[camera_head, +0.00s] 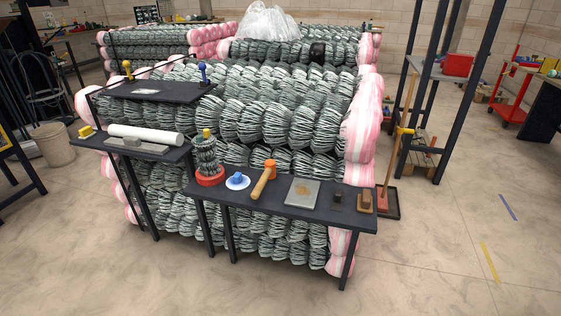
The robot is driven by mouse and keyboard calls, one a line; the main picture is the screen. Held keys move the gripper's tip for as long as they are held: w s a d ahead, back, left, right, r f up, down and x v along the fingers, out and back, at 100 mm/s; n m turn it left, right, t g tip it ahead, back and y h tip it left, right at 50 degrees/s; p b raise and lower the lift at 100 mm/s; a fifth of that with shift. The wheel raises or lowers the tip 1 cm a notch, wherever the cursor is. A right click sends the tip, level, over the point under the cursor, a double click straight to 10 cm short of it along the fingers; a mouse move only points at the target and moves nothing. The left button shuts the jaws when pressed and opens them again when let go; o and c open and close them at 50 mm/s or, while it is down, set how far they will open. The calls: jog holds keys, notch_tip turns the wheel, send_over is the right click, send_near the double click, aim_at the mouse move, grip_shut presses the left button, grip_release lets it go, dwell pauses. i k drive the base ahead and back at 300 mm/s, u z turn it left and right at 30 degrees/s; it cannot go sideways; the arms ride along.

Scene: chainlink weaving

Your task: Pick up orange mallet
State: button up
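The orange mallet (264,179) lies on a narrow dark table (321,215) in front of the stacked wire bundles. Its orange head is at the back and its tan wooden handle points toward the table's front left edge. A blue-topped object on a white disc (237,180) is just left of it. A grey square plate with a brown patch (302,192) is to its right. Nothing covers the mallet. My gripper is not in view.
A wire spool on a red base (209,172) stands at the table's left end. Small blocks (366,201) sit at its right end. A broom (391,175) stands beyond that end. A second dark table (150,150) holds a white roll (145,135). The floor in front is clear.

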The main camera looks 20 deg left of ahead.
aim_at(270, 173)
jog(key=u, duration=0.5)
jog(key=i, duration=1.25)
jog(key=u, duration=0.75)
